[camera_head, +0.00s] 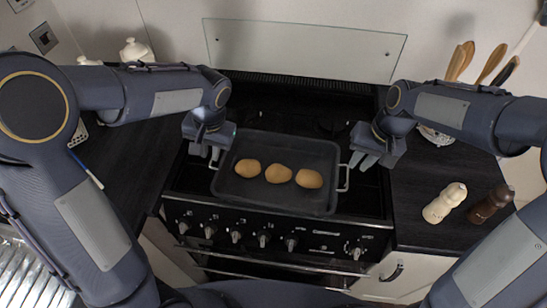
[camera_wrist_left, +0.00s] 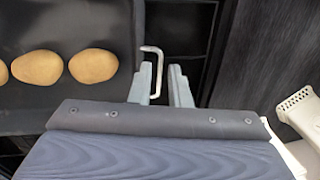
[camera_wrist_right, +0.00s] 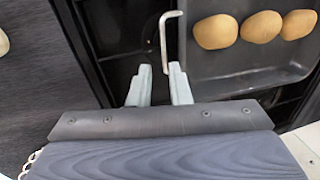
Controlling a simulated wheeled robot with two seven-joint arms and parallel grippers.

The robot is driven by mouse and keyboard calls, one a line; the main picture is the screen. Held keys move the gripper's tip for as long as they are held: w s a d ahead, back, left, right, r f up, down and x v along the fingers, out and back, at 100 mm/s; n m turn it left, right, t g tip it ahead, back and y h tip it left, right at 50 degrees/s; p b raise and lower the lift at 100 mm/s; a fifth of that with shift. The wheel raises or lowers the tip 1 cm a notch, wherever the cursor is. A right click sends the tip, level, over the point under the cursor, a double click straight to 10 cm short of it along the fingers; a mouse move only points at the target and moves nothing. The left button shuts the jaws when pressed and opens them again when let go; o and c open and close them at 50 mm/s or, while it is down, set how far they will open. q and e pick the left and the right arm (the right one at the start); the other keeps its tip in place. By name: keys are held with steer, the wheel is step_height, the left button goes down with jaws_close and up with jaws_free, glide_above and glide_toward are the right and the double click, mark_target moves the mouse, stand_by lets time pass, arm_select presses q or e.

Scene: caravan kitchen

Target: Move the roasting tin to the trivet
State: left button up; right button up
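The dark roasting tin (camera_head: 262,200) rests on the hob with three potatoes in it and a wire handle at each side. My left gripper (camera_head: 209,153) is at the left handle. In the left wrist view the handle (camera_wrist_left: 158,62) reaches between its parted fingers (camera_wrist_left: 160,88). My right gripper (camera_head: 369,160) is at the right handle (camera_head: 344,180). In the right wrist view that handle (camera_wrist_right: 163,40) reaches between its parted fingers (camera_wrist_right: 160,88). I cannot make out the trivet for certain; a pale patterned thing (camera_head: 436,137) is partly hidden behind my right forearm.
A cream shaker (camera_head: 445,203) and a brown shaker (camera_head: 490,204) stand on the right worktop. Wooden utensils (camera_head: 490,63) stand behind my right arm. Control knobs (camera_head: 264,240) line the cooker's front. The dark worktop (camera_head: 425,178) between hob and shakers is clear.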

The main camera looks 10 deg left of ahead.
mark_target(342, 182)
arm_select(q)
steer(key=shift+w+d+f+y, duration=0.1)
steer(key=shift+w+f+y, duration=0.15)
steer(key=shift+w, duration=0.25)
arm_select(e)
steer(key=shift+w+a+f, duration=0.35)
steer(key=shift+w+a, duration=0.1)
steer(key=shift+w, duration=0.15)
arm_select(q)
steer(key=shift+f, duration=0.1)
arm_select(e)
steer(key=shift+f, duration=0.1)
